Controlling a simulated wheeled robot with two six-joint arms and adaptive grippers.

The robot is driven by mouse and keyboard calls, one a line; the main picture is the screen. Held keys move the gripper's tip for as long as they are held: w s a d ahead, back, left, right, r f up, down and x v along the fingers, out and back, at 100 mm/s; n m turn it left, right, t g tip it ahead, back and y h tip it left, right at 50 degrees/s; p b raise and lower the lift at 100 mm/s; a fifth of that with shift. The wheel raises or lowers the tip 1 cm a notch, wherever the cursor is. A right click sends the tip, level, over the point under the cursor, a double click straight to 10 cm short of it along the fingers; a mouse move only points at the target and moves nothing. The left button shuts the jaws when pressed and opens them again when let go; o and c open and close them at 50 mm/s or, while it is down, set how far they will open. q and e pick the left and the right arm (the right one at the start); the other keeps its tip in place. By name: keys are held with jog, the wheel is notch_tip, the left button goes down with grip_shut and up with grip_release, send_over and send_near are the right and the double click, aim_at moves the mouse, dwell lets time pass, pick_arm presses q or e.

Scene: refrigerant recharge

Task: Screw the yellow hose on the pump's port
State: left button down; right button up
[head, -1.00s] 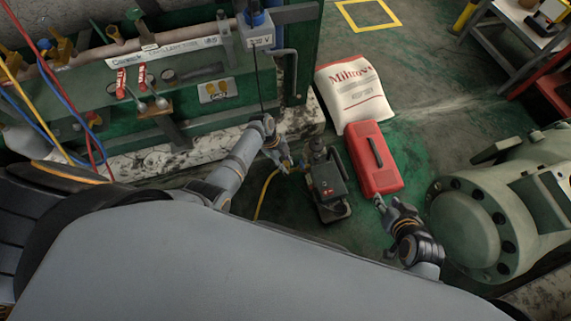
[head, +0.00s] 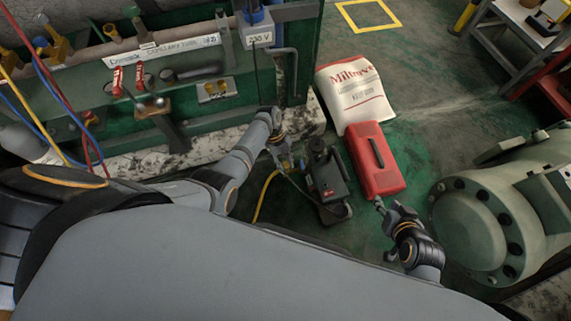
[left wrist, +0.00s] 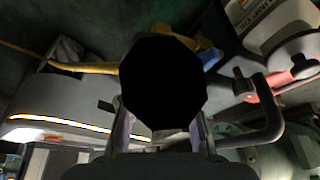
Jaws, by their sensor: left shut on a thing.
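The pump (head: 328,183), dark with a black cable at its base, stands on the floor in the head view. My left gripper (head: 287,164) is close to its left side, shut. The yellow hose (head: 264,196) curves down and left from this gripper. In the left wrist view a large black faceted end piece (left wrist: 163,82) sits between the fingers, and the yellow hose (left wrist: 82,68) runs left from behind it. The pump's port cannot be made out, nor whether the hose end touches it. My right gripper (head: 380,206) is beside the red case; its finger opening is too small to tell.
The red case (head: 375,160) lies right of the pump, with a white sack (head: 354,95) behind it. A big green flanged machine (head: 490,220) stands at right. The green unit (head: 190,110) with hoses and valves is at left.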

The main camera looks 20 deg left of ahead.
pick_arm(q)
jog(key=shift+w+f, duration=0.1)
jog(key=c, duration=1)
grip_release()
jog(key=v, duration=1.2)
